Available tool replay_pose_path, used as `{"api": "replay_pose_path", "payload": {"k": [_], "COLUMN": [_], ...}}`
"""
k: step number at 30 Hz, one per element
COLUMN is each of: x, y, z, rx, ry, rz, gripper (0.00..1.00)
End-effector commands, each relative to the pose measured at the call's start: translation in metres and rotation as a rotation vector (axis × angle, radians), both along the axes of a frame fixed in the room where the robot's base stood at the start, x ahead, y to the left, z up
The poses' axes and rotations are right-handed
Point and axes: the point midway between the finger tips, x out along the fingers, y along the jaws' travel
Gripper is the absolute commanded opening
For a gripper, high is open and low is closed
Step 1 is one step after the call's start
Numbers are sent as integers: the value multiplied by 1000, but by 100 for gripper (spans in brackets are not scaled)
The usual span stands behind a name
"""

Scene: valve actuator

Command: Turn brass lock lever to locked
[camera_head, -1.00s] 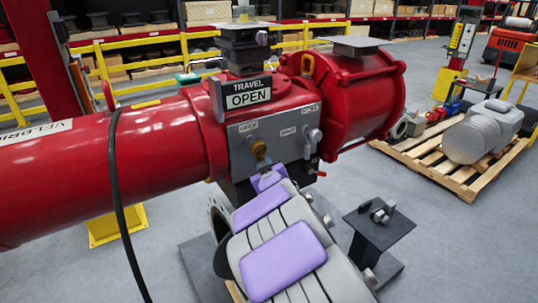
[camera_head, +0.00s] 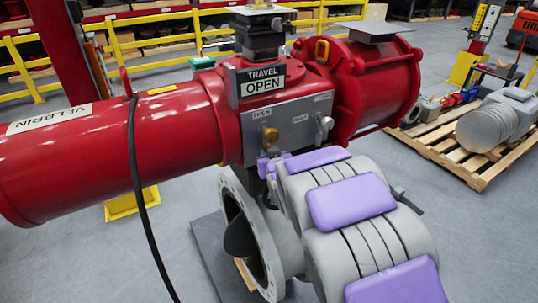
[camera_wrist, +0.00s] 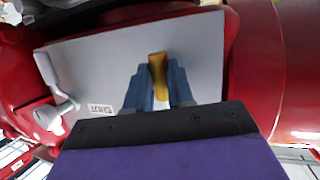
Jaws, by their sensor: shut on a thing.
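The brass lock lever (camera_head: 270,134) is on the grey panel (camera_head: 292,122) of the red actuator. In the wrist view the lever (camera_wrist: 158,66) sits between the two blue fingers of my gripper (camera_wrist: 159,88), which are shut on it. The lever's far end shows beyond the fingers; the rest is hidden behind the palm. In the head view my purple and grey arm reaches up from the lower right, and its gripper end is just below the lever. The fingers are too small there to make out.
A silver lever (camera_head: 323,124) stands to the right on the same panel; it shows left of the gripper in the wrist view (camera_wrist: 50,115). A "TRAVEL OPEN" sign (camera_head: 262,85) is above. A black cable (camera_head: 140,190) hangs in front of the red cylinder (camera_head: 110,145). A loaded pallet (camera_head: 470,160) is at right.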

Motion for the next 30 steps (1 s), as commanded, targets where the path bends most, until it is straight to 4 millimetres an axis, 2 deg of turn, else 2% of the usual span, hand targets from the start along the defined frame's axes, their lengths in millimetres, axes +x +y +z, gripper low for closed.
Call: {"api": "replay_pose_path", "payload": {"k": [3, 4, 11, 22, 30], "x": [1, 1, 1, -4, -38], "y": [1, 1, 1, -2, -13], "z": [6, 6, 3, 4, 16], "rx": [5, 5, 3, 2, 2], "ry": [-12, -13, -7, -5, -5], "rz": [2, 2, 1, 0, 0], "gripper": [0, 25, 47, 48, 48]}}
